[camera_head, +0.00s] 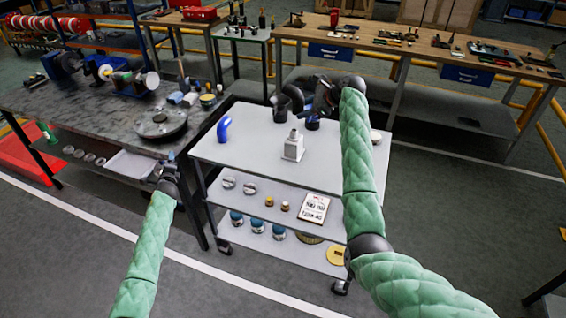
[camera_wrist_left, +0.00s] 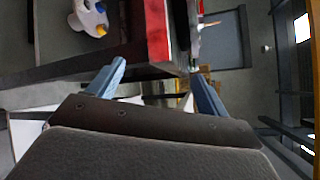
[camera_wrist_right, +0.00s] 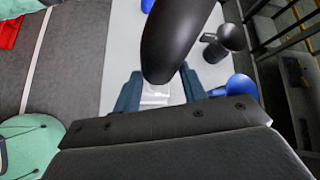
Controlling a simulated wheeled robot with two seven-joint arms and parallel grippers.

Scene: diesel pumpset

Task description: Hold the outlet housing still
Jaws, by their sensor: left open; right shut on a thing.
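The light grey block with a short neck, which I take to be the outlet housing (camera_head: 292,150), stands upright on the cart's top. My right gripper (camera_head: 312,112) is above the cart, behind and to the right of it. In the right wrist view, a large dark rounded part (camera_wrist_right: 178,35) lies at the right fingers, which are shut on it. Beyond them a pale piece (camera_wrist_right: 156,95) shows, perhaps the housing, partly hidden. My left gripper (camera_head: 171,160) is open and empty in front of the dark bench, left of the cart; its spread fingers show in the left wrist view (camera_wrist_left: 155,80).
The cart (camera_head: 245,160) also bears a blue elbow (camera_head: 223,129) and a black cup-like thing (camera_head: 279,108). Its lower shelves hold small parts and a printed card (camera_head: 314,208). The dark bench (camera_head: 90,118) with a round flange (camera_head: 160,122) stands left. Floor in front is clear.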

